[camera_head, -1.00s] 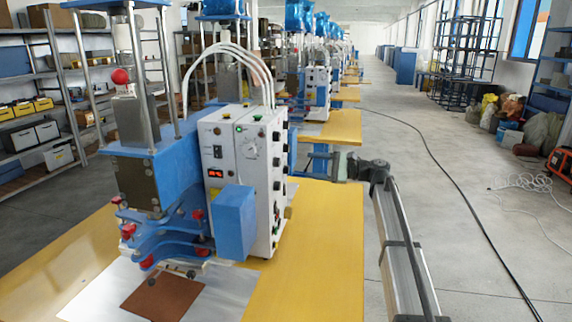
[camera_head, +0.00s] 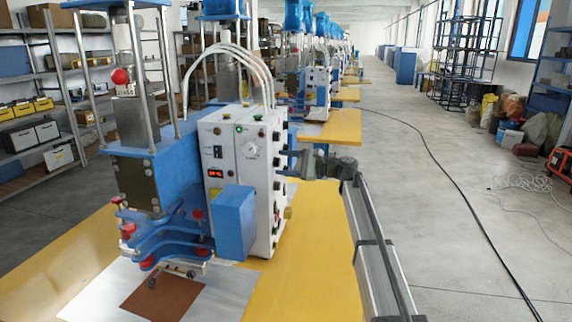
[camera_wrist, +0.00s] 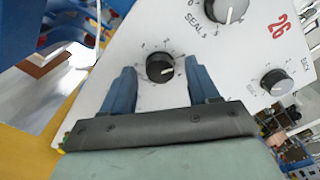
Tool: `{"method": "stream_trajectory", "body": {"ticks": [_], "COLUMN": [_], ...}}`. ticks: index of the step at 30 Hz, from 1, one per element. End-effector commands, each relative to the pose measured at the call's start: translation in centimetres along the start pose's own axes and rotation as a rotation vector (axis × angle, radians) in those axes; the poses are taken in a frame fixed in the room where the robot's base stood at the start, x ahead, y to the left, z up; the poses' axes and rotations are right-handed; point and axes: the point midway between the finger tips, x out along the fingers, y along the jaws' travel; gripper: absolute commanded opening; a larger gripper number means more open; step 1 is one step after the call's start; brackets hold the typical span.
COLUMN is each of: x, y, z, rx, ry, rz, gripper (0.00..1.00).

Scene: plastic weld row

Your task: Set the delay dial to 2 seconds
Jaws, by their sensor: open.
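A black dial (camera_wrist: 160,68) with a light pointer mark sits on the white panel in the wrist view, between my fingertips. Its pointer faces roughly right, and small numbers 1 and 2 show above it. Its label is not visible, so I cannot confirm that it is the delay dial. My gripper (camera_wrist: 159,74) is open, with one blue finger on each side of this dial and no clear contact. In the head view my gripper (camera_head: 296,165) is at the right side of the white control box (camera_head: 232,160). Which knob it faces there is hard to tell.
A larger dial marked SEAL s (camera_wrist: 233,9) is above, and a grey dial (camera_wrist: 277,81) near the word BACK is to the right. A blue box (camera_head: 234,222) juts from the machine's front. The yellow table (camera_head: 320,255) is clear at right.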

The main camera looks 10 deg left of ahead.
Motion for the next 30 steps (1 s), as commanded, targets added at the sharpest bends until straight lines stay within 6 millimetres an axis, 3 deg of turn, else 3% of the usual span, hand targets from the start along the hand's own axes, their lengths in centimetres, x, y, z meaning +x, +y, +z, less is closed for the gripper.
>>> {"method": "stream_trajectory", "body": {"ticks": [2,19,30], "x": [-0.02,-0.05,-0.06], "y": [0.00,0.00,0.01], "z": [0.00,0.00,0.00], "rx": [0.000,0.000,-0.071], "ry": [0.000,0.000,0.000], "rz": [0.000,0.000,0.000], "gripper": [0.59,0.05,0.05]}}
